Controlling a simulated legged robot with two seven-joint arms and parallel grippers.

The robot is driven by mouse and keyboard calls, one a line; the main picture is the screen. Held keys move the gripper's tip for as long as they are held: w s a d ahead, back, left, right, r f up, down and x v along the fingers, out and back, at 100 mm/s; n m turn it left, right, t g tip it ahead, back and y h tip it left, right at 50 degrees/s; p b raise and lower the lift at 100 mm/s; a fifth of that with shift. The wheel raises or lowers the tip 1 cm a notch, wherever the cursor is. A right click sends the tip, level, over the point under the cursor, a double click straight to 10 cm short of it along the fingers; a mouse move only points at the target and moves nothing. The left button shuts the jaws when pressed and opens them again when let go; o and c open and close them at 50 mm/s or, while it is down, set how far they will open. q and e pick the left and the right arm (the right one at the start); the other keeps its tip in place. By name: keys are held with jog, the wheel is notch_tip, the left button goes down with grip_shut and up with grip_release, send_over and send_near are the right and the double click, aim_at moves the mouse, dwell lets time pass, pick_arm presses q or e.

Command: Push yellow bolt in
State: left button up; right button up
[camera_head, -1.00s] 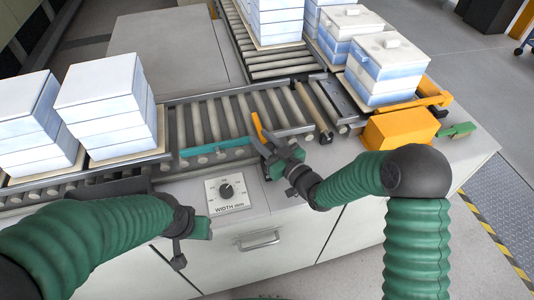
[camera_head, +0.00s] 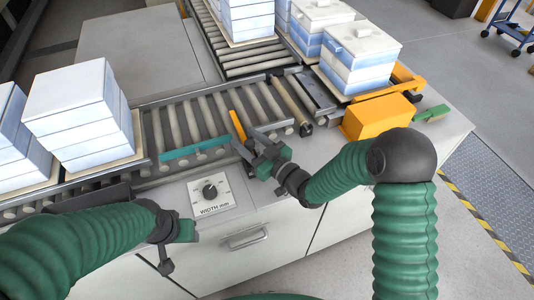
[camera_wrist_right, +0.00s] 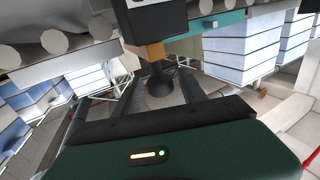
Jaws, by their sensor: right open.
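The yellow bolt (camera_head: 237,125) shows as a slim orange-yellow bar standing at the front edge of the roller conveyor. In the right wrist view an orange piece (camera_wrist_right: 153,50) shows under a dark block, just beyond the fingers. My right gripper (camera_head: 250,142) is open beside the bolt, on its near right side. Its spread fingers also show in the wrist view (camera_wrist_right: 158,92), with a dark rounded part between them. I cannot tell whether they touch anything. My left gripper (camera_head: 166,262) hangs low in front of the cabinet, and its jaws are not clear.
A teal bar (camera_head: 196,149) runs along the conveyor edge left of the bolt. A width dial panel (camera_head: 211,192) lies on the cabinet top. White-blue box stacks (camera_head: 78,110) stand on the left and at the back. An orange block (camera_head: 377,117) sits to the right.

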jog(key=b+v, duration=0.1)
jog(key=v, duration=1.3)
jog(key=shift+d, duration=0.25)
jog(key=shift+s, duration=0.1)
